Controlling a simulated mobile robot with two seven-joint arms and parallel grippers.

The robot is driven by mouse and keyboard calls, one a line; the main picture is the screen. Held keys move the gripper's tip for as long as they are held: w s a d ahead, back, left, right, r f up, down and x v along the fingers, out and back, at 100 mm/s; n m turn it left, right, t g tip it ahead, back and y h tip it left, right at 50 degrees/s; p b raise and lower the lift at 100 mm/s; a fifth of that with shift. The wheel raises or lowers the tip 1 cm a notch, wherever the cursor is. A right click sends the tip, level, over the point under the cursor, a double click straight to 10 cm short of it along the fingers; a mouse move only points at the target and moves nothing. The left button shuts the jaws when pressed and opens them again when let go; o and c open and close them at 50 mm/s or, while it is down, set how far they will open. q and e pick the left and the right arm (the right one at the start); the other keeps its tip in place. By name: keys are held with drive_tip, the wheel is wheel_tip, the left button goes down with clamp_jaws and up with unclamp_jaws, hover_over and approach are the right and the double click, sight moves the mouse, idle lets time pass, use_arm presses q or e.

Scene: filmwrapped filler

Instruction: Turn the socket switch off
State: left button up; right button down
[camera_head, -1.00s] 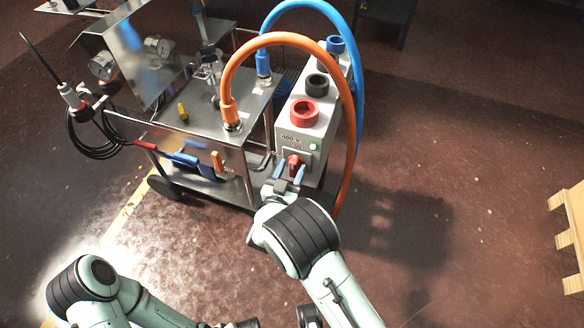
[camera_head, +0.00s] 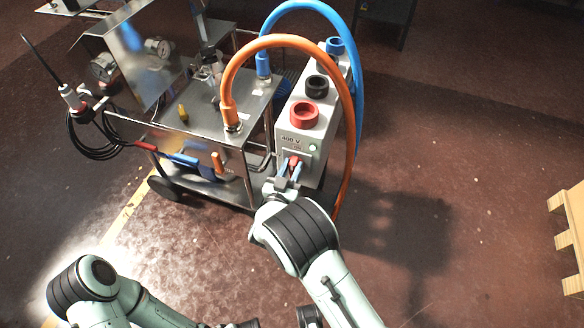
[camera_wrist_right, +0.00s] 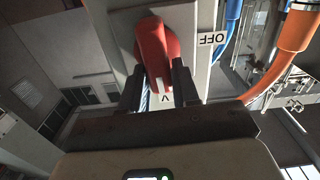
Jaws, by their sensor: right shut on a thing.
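The socket box (camera_head: 298,143) is a pale grey housing with red, black and blue round sockets on top and a "400 V" label. Its red rotary switch (camera_head: 293,161) is on the front face, beside a small green light (camera_head: 313,147). My right gripper (camera_head: 290,170) is shut on the red switch, one finger on each side. In the right wrist view the red switch (camera_wrist_right: 157,45) stands between the fingers (camera_wrist_right: 158,80), and an "OFF" label (camera_wrist_right: 213,38) shows upside down to its right. My left arm shows at the bottom left, but its gripper is out of view.
A steel cart (camera_head: 195,135) stands left of the socket box. An orange hose (camera_head: 350,110) arches in front of the box and hangs close to the right of my gripper. A blue hose (camera_head: 361,80) runs behind it. A wooden pallet (camera_head: 572,235) lies far right; floor between is clear.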

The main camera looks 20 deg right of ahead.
drive_tip(key=n+p, duration=0.1)
drive_tip(key=n, duration=0.1)
drive_tip(key=n+p, duration=0.1)
drive_tip(key=shift+w+a+n+p, duration=0.15)
drive_tip(key=shift+a+n+p, duration=0.15)
drive_tip(key=shift+n+p, duration=0.1)
use_arm(q)
wheel_tip(320, 180, up, 7)
drive_tip(key=p, duration=0.5)
drive_tip(key=shift+s+r+g, duration=0.15)
drive_tip(key=shift+s+g, duration=0.15)
drive_tip(key=shift+s, duration=0.15)
use_arm(e)
drive_tip(key=shift+w+a+f+n, duration=0.15)
drive_tip(key=shift+f+n, duration=0.2)
drive_tip(key=shift+n, duration=1.9)
drive_tip(key=shift+w+a+f+n, duration=0.15)
drive_tip(key=shift+f+n, duration=0.15)
drive_tip(key=shift+n, duration=2)
drive_tip(key=shift+a+f+n, duration=0.15)
drive_tip(key=shift+f+n, duration=0.2)
drive_tip(key=shift+n, duration=1.9)
drive_tip(key=c, duration=0.9)
unclamp_jaws()
